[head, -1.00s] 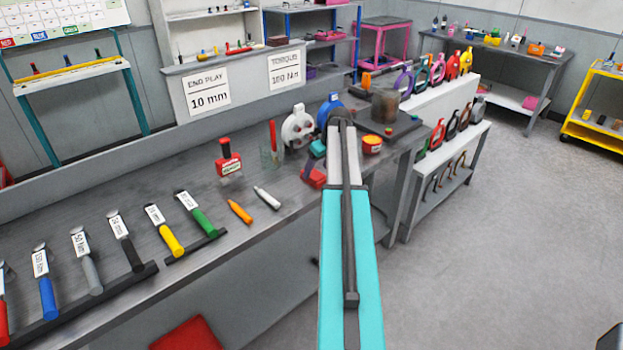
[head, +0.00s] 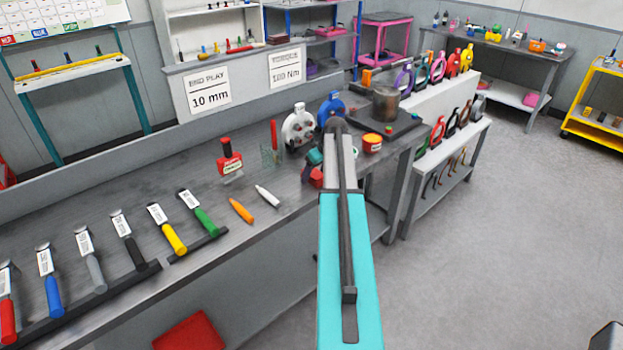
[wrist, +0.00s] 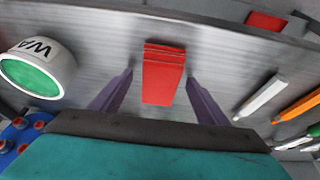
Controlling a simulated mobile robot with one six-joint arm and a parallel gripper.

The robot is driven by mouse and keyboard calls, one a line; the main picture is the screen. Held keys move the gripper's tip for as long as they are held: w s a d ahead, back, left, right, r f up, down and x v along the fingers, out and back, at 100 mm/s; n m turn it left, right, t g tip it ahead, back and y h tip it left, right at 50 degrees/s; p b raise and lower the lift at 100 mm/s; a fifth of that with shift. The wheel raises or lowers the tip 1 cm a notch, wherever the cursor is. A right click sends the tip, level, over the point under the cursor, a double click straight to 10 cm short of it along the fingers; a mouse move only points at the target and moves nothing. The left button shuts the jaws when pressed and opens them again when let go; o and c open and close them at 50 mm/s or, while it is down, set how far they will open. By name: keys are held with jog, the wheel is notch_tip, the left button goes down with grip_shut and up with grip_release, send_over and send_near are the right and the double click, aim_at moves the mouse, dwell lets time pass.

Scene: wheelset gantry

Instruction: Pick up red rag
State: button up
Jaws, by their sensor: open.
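The red rag (wrist: 163,74) is a folded, stacked block on the grey metal bench. In the wrist view it lies between the two purple fingers of my open gripper (wrist: 159,77), with a gap on each side. The fingers do not touch it, and their height above the bench is hard to judge. In the head view the rag (head: 316,179) shows as a small red patch near the bench's front edge, partly hidden by my arm and gripper.
A white tub with a green top (wrist: 32,75) stands left in the wrist view. A white marker (head: 267,196) and an orange marker (head: 241,210) lie nearby. Several labelled tools line the bench's left.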

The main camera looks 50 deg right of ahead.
aim_at(315, 173)
jog(key=shift+f, duration=0.2)
dwell(0.5)
jog(key=c, duration=1.1)
jog(key=shift+c, duration=0.2)
jog(key=shift+r, duration=0.3)
jog(key=shift+r+b, duration=1.05)
jog(key=shift+r, duration=0.55)
jog(key=s+a+b, duration=0.2)
jog(key=s, duration=0.5)
jog(key=s+a+r+b, duration=0.1)
jog(key=s+a+b, duration=0.1)
jog(key=s, duration=0.6)
jog(key=shift+a+r+b, duration=0.3)
jog(key=shift+a+b, duration=0.05)
jog(key=shift+a, duration=0.2)
jog(key=shift+s, duration=0.1)
